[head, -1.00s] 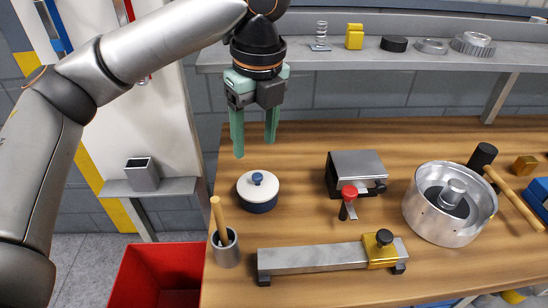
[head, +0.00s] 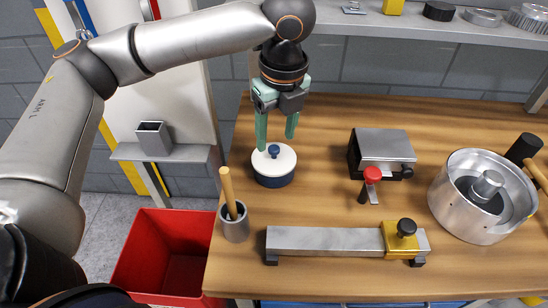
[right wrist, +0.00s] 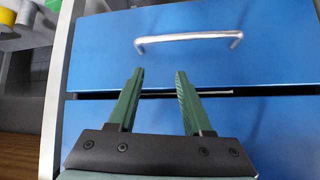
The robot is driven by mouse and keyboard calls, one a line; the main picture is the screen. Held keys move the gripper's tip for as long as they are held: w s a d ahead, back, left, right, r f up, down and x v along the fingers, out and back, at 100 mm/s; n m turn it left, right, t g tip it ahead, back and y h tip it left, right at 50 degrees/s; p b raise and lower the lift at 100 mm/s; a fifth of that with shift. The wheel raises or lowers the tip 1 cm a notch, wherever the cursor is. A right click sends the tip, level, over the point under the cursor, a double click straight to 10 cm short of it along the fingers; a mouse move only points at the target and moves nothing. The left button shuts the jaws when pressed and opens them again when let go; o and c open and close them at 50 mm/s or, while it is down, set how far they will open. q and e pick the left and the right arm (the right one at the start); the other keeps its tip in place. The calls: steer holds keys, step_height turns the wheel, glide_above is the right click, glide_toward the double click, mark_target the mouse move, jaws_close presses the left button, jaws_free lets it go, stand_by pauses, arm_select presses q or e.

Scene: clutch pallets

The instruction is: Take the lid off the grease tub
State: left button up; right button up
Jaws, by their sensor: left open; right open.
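The grease tub (head: 273,180) is a small dark blue round tub on the wooden bench. Its white lid (head: 264,162) with a dark blue knob (head: 273,151) sits on top of it. My left gripper (head: 277,143) points down with green fingers spread, open and empty. Its fingertips appear just above or behind the lid, one on each side of the knob in the picture; I cannot tell the exact gap. My right gripper (right wrist: 160,85) is open and empty in the right wrist view, in front of a blue drawer front (right wrist: 200,50).
Near the tub stand a grey cup with a wooden-handled brush (head: 235,222), a metal bar with a brass slider (head: 325,240), a red-knobbed clamp block (head: 384,150) and a round metal housing (head: 480,195). A red bin (head: 135,255) is at the lower left.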

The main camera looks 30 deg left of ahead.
mark_target(274, 148)
arm_select(q)
steer(key=shift+a+f, duration=0.2)
steer(key=shift+f, duration=1.3)
steer(key=shift+c, duration=0.4)
jaws_close()
